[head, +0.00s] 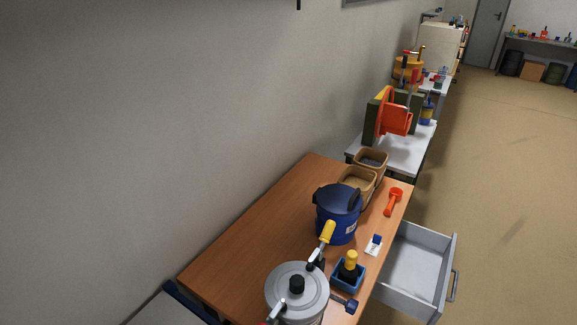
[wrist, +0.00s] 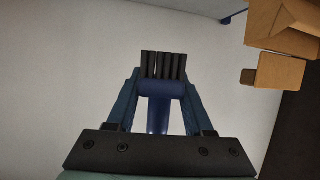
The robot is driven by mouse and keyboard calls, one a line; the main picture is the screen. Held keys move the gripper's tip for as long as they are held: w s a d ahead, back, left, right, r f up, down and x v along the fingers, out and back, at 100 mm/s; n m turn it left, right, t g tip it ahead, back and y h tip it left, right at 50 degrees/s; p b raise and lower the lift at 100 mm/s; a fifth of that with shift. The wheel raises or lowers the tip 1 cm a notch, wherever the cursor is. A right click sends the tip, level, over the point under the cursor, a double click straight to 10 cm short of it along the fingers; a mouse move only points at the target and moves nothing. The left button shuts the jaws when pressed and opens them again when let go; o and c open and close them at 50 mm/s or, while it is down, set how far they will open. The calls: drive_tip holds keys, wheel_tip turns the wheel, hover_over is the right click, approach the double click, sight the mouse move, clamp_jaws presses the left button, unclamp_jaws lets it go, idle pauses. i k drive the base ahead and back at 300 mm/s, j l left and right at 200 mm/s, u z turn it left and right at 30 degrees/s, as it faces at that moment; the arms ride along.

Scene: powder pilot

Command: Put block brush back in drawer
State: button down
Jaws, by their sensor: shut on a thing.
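In the wrist view my gripper (wrist: 160,92) is shut on the block brush (wrist: 163,66). The brush has a dark blue body between the fingers and a row of black bristles pointing away from the gripper. The grey drawer (head: 416,265) stands pulled out from the right side of the wooden table in the head view, and its visible inside looks empty. I cannot make out my gripper or the held brush in the head view. A plain light grey surface lies behind the brush in the wrist view; I cannot tell which surface it is.
The wooden table (head: 235,255) carries a blue lidded pot (head: 338,222), a grey lidded pot (head: 285,292), a blue holder (head: 345,284), an orange scoop (head: 394,201) and tan bins (head: 357,183). Brown box-like shapes (wrist: 283,30) show at the wrist view's upper right. Floor is open right of the drawer.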

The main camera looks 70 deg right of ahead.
sight(406, 261)
drive_tip(key=z, duration=2.15)
drive_tip(key=i+l+z, duration=0.15)
drive_tip(key=z, duration=0.15)
drive_tip(key=i+l+z, duration=0.1)
drive_tip(key=i+z, duration=0.2)
drive_tip(key=i+l, duration=0.15)
drive_tip(key=i, duration=0.35)
drive_tip(key=i+l, duration=0.2)
drive_tip(key=i, duration=0.3)
